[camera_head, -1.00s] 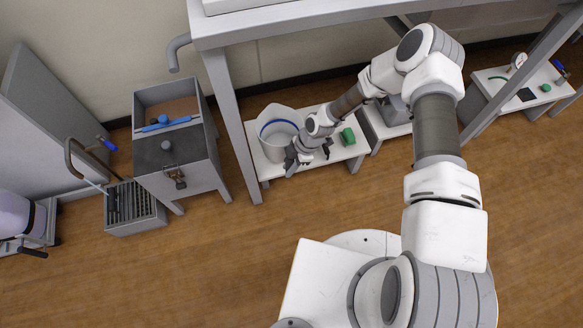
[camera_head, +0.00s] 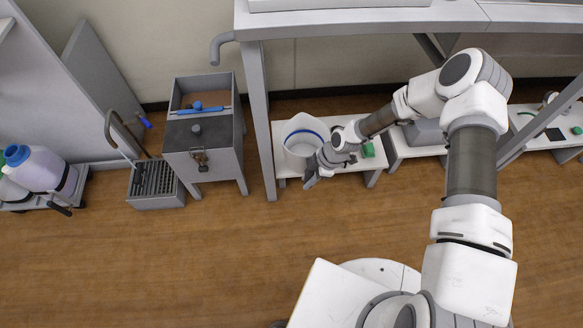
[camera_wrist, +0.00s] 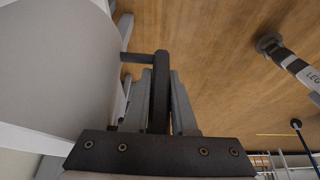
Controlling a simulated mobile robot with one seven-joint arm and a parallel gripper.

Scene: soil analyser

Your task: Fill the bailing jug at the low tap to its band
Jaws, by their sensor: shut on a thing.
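The bailing jug (camera_head: 302,139) is white with a blue band inside near its rim. In the head view it is over the left end of a low white bench; I cannot tell whether it touches it. My gripper (camera_head: 313,176) is at its front right side. In the wrist view my gripper (camera_wrist: 160,90) is shut on the jug's dark handle (camera_wrist: 160,62), and the jug's pale wall (camera_wrist: 50,65) fills the left. A curved tap (camera_head: 112,125) with a blue lever stands over a grated floor basin (camera_head: 156,184). The water level is not clear.
A grey tank (camera_head: 205,150) with a brass tap (camera_head: 201,161) stands between basin and bench. A table leg (camera_head: 261,125) rises left of the low bench (camera_head: 345,163). A green block (camera_head: 368,150) lies on the bench. A trolley with containers (camera_head: 38,170) is far left. The wooden floor in front is clear.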

